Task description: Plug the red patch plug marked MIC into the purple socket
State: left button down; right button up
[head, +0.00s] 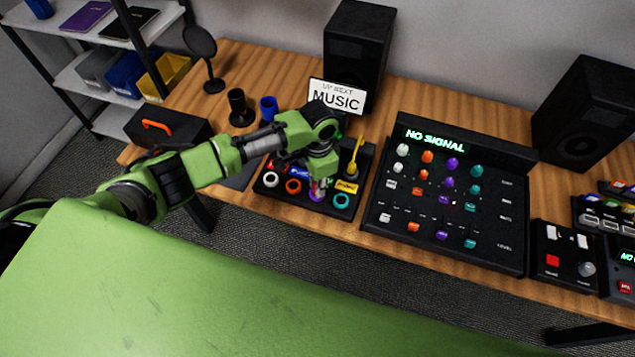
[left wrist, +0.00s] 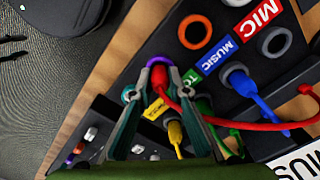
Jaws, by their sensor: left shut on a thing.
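My left gripper (head: 319,178) hangs over the front row of the dark socket panel (head: 322,206). In the left wrist view its fingers (left wrist: 159,76) are shut on the red plug (left wrist: 160,90), whose red cable loops away to the right. The plug is at the purple socket (head: 317,196), which the fingers partly cover. I cannot tell how deep the plug sits. The red MIC label (left wrist: 263,12) is beside an empty ring (left wrist: 276,40). My right gripper is not in view.
Blue (left wrist: 242,82), green (left wrist: 205,106) and yellow (left wrist: 175,135) plugs stand close by in the back row. White (head: 271,180), orange (head: 293,186) and teal (head: 341,200) sockets flank the purple one. A mixer (head: 452,195) stands to the right, and a MUSIC sign (head: 337,97) behind.

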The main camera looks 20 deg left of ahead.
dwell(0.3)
pick_arm(q)
jog(key=c, duration=1.8)
grip_release()
jog(key=shift+c, duration=0.2)
jog(key=o, duration=0.5)
jog(key=shift+c, duration=0.2)
jog(key=shift+r, duration=0.1)
notch_tip(320, 180, up, 7)
jog(key=p, duration=0.7)
jog(key=shift+p, duration=0.4)
